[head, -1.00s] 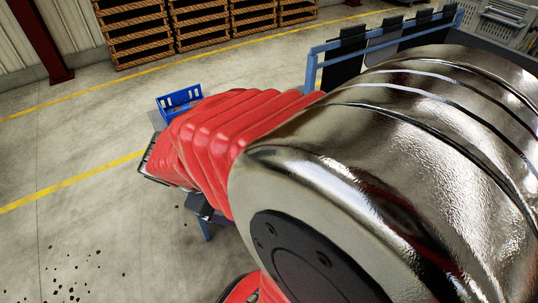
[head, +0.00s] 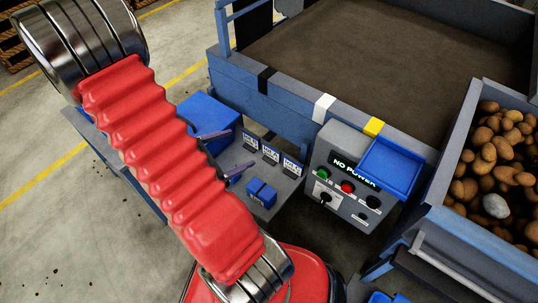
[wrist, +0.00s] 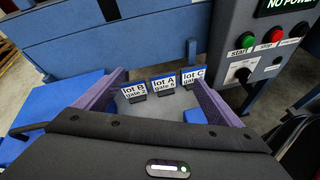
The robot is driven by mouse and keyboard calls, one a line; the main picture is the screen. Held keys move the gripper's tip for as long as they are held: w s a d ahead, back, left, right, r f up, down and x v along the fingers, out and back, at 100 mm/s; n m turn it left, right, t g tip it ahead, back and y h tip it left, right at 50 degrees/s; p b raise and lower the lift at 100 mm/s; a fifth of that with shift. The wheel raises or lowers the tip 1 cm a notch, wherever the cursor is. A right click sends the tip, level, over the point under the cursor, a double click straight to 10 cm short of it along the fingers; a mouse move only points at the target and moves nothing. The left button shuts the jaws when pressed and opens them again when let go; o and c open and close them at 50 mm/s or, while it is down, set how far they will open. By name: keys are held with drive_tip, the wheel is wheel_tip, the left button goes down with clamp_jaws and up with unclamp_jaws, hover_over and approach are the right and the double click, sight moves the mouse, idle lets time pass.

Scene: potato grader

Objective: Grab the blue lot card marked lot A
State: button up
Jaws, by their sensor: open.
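The lot A card (wrist: 164,82) stands upright in a dark holder, in the middle of a row on a grey shelf (wrist: 140,108). It has a white label with a blue edge. The lot B card (wrist: 133,91) is to its left and the lot C card (wrist: 193,76) to its right. In the head view the middle card (head: 270,154) is small. My gripper (wrist: 160,79) is open and empty, its two purple fingers pointing toward the row. The lot A card shows between the fingers, beyond the palm; I see no contact.
A blue bin (head: 209,119) stands left of the cards. A blue block (head: 262,193) lies on the shelf in front of them. A control box (head: 345,180) reading NO POWER is close on the right, below the grader wall. Potatoes (head: 495,160) fill a far-right bin.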

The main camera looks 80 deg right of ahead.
sight(270, 148)
wheel_tip(270, 148, down, 9)
drive_tip(key=s+d+n+t+h, duration=0.1)
drive_tip(key=s+d+n, duration=0.1)
drive_tip(key=n, duration=0.3)
drive_tip(key=shift+s+d, duration=0.35)
drive_tip(key=shift+s, duration=0.05)
drive_tip(key=shift+d, duration=0.1)
drive_tip(key=shift+x, duration=4.2)
drive_tip(key=shift+x, duration=2.55)
drive_tip(key=shift+w+f, duration=0.1)
drive_tip(key=shift+f, duration=0.05)
drive_tip(key=shift+c, duration=0.5)
